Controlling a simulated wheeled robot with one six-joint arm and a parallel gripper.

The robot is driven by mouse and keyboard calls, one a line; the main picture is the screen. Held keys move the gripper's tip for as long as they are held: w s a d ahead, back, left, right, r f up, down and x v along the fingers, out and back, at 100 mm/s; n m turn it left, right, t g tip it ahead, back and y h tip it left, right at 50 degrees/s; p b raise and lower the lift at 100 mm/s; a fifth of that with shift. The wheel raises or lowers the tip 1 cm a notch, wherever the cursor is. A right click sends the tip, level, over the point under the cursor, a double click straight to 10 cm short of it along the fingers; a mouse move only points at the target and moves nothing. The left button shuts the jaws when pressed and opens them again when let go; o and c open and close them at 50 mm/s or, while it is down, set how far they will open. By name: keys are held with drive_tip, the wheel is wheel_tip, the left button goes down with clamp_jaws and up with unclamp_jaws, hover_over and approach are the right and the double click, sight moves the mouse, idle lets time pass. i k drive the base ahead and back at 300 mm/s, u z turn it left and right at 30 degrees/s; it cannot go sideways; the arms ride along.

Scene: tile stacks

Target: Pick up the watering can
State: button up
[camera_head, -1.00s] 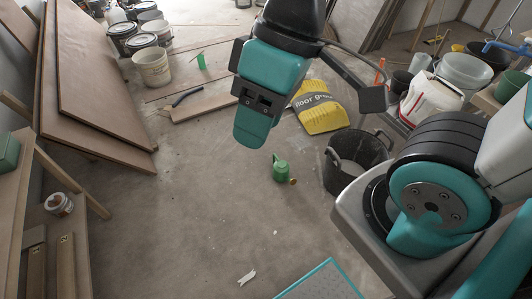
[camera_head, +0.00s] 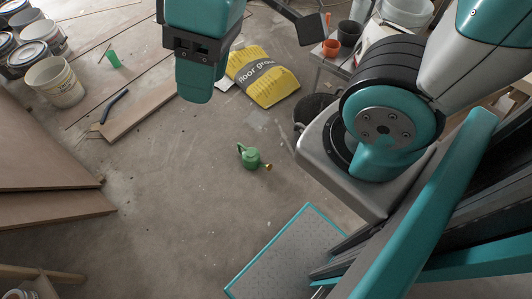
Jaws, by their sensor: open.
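A small green watering can (camera_head: 251,160) stands upright on the bare concrete floor near the middle of the view. Its brass-coloured rose points right, and its handle is on the left. My gripper (camera_head: 203,62), at the teal and black end of my arm, is at the top of the view, up and left of the can in the picture. It is open and clear of the can, with nothing seen in it. The upper part of my arm's end is cut off by the frame.
A yellow floor grout bag (camera_head: 262,76) lies behind the can. A black bucket (camera_head: 312,106) stands to its right, partly hidden by my arm's base. The floor around the can is clear.

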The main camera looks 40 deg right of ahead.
sight(250, 155)
drive_tip(key=z, duration=0.6)
drive_tip(key=i, duration=1)
